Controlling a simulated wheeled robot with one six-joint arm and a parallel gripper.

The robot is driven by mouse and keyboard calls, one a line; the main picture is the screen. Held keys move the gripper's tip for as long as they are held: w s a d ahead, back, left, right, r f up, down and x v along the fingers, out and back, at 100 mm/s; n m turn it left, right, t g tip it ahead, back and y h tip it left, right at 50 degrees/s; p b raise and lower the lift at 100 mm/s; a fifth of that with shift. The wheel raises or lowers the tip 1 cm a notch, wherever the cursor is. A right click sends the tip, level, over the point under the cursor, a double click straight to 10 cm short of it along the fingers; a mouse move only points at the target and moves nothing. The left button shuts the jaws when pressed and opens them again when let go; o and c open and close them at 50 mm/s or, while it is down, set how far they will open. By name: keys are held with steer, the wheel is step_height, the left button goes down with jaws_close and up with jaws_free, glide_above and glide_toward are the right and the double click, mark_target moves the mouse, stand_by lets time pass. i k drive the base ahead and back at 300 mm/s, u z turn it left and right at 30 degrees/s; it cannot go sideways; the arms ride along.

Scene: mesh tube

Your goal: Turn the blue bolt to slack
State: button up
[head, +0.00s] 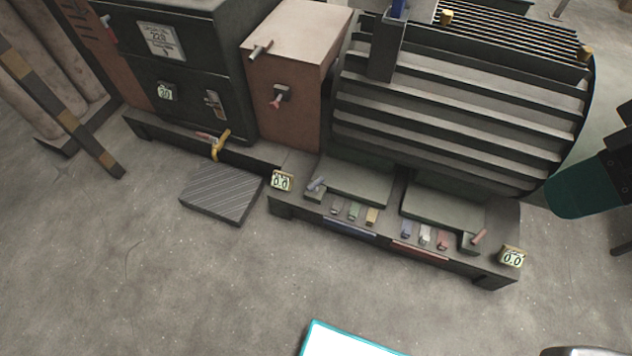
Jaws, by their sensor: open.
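A small bolt with a blue-grey bar-like head (316,184) sits in a dark block at the left end of the low motor base (380,232). Its bar is tilted, and a small display reading 0.0 (282,180) stands just left of it. A similar bolt with a reddish bar (479,236) is at the right end, beside another 0.0 display (512,257). A blue strip (349,227) and a red strip (420,251) mark the base front. Another blue piece (398,8) shows at the top edge, partly cut off. My gripper is not in view.
Small coloured blocks (355,212) line the base front. The big ribbed motor (460,100) stands behind. A grey ridged plate (222,192) and yellow handle (220,144) are left. A dark teal rounded part (585,195) is at right. The front floor is largely clear.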

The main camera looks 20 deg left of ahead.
mark_target(313, 186)
steer(key=k, duration=0.55)
steer(key=z, duration=0.1)
steer(key=i, duration=1)
steer(key=u, duration=1)
steer(key=i, duration=0.3)
steer(key=u, duration=0.3)
